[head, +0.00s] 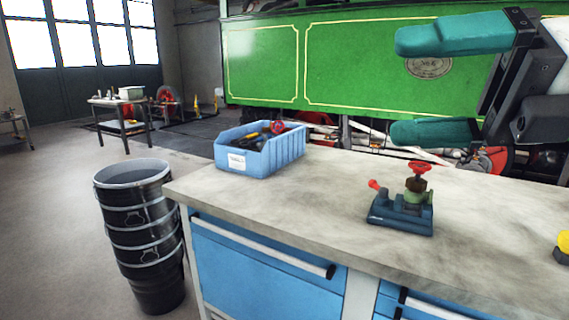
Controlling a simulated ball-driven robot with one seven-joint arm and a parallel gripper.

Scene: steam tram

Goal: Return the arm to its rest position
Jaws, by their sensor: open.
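My gripper (423,86) is at the upper right of the head view, with two teal fingers spread wide apart and nothing between them. It is raised above the workbench (300,216), in front of the green tram. A small dark blue valve fixture (400,213) with a red handwheel and a red lever stands on the bench below the gripper, apart from it. The rest of my arm runs out of the right edge of the picture.
A blue bin (262,160) with tools in it sits on the bench's far left part. A yellow-topped object (563,246) is at the right edge. Black stacked buckets (142,225) stand on the floor left of the bench. The green tram (345,60) is behind. The bench middle is clear.

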